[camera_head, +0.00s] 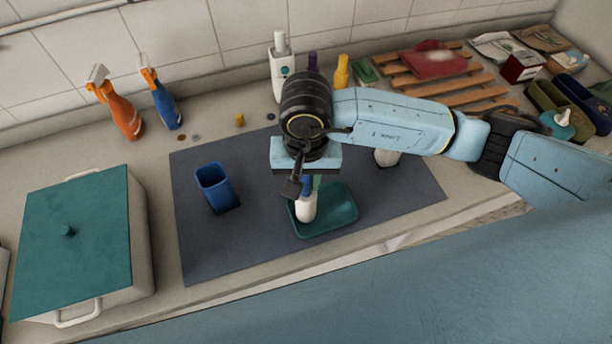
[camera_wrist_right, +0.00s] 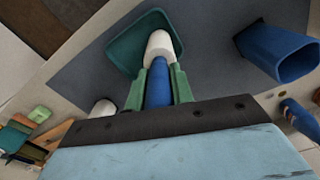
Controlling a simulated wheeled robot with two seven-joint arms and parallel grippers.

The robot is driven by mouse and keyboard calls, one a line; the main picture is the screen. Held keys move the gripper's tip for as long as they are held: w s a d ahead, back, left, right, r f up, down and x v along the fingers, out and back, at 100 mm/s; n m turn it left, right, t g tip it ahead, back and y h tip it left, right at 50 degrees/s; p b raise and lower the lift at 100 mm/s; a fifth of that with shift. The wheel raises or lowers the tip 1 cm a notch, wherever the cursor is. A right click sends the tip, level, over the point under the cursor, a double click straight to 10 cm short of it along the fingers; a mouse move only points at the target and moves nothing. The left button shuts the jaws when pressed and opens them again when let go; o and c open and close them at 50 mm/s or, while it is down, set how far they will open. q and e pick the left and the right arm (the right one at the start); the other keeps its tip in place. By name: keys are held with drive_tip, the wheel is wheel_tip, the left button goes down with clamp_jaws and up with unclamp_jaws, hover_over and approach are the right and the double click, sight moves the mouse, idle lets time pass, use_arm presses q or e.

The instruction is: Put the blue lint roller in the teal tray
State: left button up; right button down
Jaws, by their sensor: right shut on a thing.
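The blue lint roller, with a white roll and a blue handle, shows in the head view (camera_head: 306,207) and in the right wrist view (camera_wrist_right: 159,85). My right gripper (camera_wrist_right: 159,88) is shut on its blue handle, with a green finger on each side. In the head view the right gripper (camera_head: 308,184) is above the teal tray (camera_head: 340,222), with the white roll pointing down over the tray's left part. I cannot tell whether the roll touches the tray floor. The tray also shows in the right wrist view (camera_wrist_right: 125,50). My left gripper is not in view.
A blue cup (camera_head: 216,188) stands on the dark mat (camera_head: 230,250) left of the tray. A white box with a teal lid (camera_head: 75,235) is at the left. Spray bottles (camera_head: 120,112) and a white bottle (camera_head: 281,65) stand along the wall. A wooden rack (camera_head: 460,95) lies at back right.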

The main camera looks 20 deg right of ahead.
drive_tip(key=shift+f, duration=0.15)
drive_tip(key=c, duration=1.2)
unclamp_jaws()
drive_tip(key=shift+r+p, duration=0.3)
drive_tip(key=shift+r, duration=0.05)
wheel_tip(320, 180, up, 12)
drive_tip(key=shift+f+b, duration=0.1)
drive_tip(key=shift+b, duration=1.15)
